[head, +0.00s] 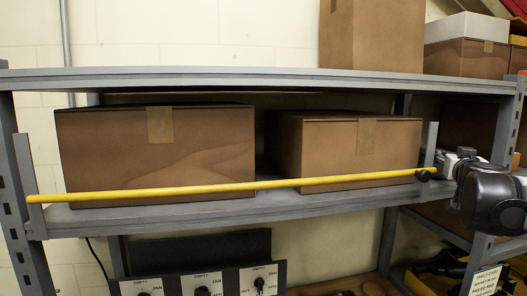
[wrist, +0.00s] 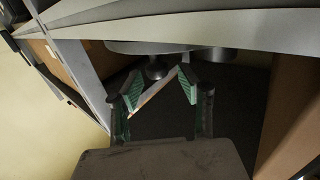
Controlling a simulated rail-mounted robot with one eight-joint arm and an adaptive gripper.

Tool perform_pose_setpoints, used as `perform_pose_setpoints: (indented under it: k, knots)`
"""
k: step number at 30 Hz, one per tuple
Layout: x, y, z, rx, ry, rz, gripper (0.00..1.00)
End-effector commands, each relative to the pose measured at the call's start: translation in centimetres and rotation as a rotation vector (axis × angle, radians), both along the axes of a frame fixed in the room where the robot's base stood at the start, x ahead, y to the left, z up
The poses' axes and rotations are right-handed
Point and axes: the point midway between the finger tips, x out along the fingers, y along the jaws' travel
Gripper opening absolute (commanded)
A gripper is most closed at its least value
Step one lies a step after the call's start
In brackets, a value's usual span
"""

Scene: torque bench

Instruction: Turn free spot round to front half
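A black panel with three pale plates (head: 200,284) shows at the bottom of the head view. Each plate has a dark knob: left (head: 144,294), middle (head: 203,292) and right (head: 260,284). Small print above them seems to read "EMPTY"; the rest is too small to read surely, and the lower edge is cut off. My gripper (wrist: 153,92) is open in the wrist view, with green pads apart and nothing gripped. A thin pale strip (wrist: 152,94) shows between the fingers, apparently beyond them. The gripper's fingers cannot be made out in the head view.
My arm is beside the right post (head: 507,125). Grey shelf beams (wrist: 215,28) cross the top of the wrist view.

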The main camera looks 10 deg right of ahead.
Motion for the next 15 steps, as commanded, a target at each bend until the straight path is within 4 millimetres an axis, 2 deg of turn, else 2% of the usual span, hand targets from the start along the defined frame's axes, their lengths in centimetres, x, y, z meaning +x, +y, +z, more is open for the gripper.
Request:
perform_pose_setpoints:
  k: [9,15]
  knots:
    - [0.0,0.0,5.5,0.0,0.0,0.0,0.37]
    - [0.0,0.0,7.8,0.0,0.0,0.0,0.37]
